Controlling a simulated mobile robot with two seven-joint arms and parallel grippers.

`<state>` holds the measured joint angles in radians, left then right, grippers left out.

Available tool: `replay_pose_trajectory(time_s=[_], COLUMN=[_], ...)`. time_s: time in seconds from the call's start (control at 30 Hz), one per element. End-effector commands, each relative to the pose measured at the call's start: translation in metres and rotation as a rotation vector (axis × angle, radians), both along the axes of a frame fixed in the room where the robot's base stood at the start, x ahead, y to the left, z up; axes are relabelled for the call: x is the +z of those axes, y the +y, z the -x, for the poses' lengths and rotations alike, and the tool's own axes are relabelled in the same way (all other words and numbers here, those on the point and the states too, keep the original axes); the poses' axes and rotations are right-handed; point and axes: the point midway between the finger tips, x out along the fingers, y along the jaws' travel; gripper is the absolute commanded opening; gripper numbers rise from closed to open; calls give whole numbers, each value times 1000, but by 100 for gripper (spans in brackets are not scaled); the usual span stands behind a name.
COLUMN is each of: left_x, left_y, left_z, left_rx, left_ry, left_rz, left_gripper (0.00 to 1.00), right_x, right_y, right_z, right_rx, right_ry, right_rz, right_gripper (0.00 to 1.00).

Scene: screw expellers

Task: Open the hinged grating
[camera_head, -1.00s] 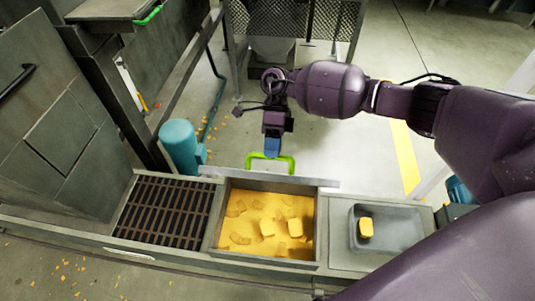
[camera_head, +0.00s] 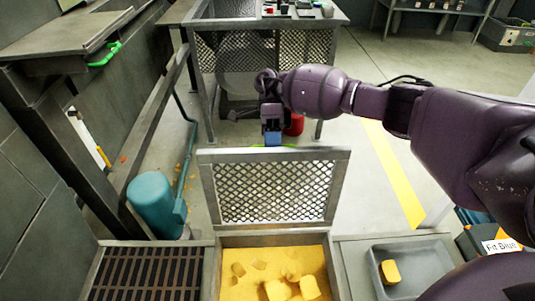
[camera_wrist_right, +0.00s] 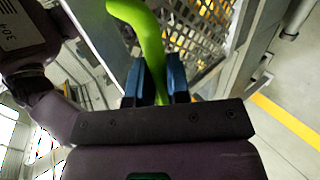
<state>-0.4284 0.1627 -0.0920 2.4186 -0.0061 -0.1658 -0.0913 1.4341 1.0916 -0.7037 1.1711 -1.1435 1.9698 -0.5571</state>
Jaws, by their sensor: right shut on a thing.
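The hinged grating (camera_head: 273,190), a metal frame with diamond mesh, stands raised along the far edge of the bin (camera_head: 212,272) in the head view. The bin is uncovered and holds yellow material with several yellow blocks. The right gripper (camera_head: 273,140) is at the grating's top edge, on its far side. In the right wrist view its blue fingers (camera_wrist_right: 155,80) are shut on the bright green handle (camera_wrist_right: 150,35). In the head view the handle is mostly hidden behind the grating and the gripper. My left gripper is not in view.
A slatted dark grate (camera_head: 145,275) lies left of the bin. A grey tray (camera_head: 435,262) with one yellow block (camera_head: 390,271) is on the right. A teal cylinder (camera_head: 155,205) stands at the left. A mesh-sided table (camera_head: 305,15) stands behind; floor shows between.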

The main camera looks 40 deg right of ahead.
Motion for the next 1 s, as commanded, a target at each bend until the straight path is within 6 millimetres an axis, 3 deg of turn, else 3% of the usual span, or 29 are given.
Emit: replay_pose_trajectory(time_s=[0.03, 0.63, 0.67, 0.8, 1.0], left_x=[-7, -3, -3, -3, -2], left_y=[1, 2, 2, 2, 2], left_z=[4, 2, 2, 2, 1], left_rx=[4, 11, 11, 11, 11], left_ry=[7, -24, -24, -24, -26], left_rz=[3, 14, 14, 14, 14], left_gripper=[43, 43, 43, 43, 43], right_x=[-23, -17, -17, -14, -9], right_y=[-2, -5, -5, -5, -5], right_z=[5, -1, -1, -2, -4], right_rx=[-1, 3, 3, 3, 3], right_ry=[40, 52, 52, 50, 42], right_rz=[12, -5, -5, -7, -12], right_gripper=[0, 0, 20, 41, 42])
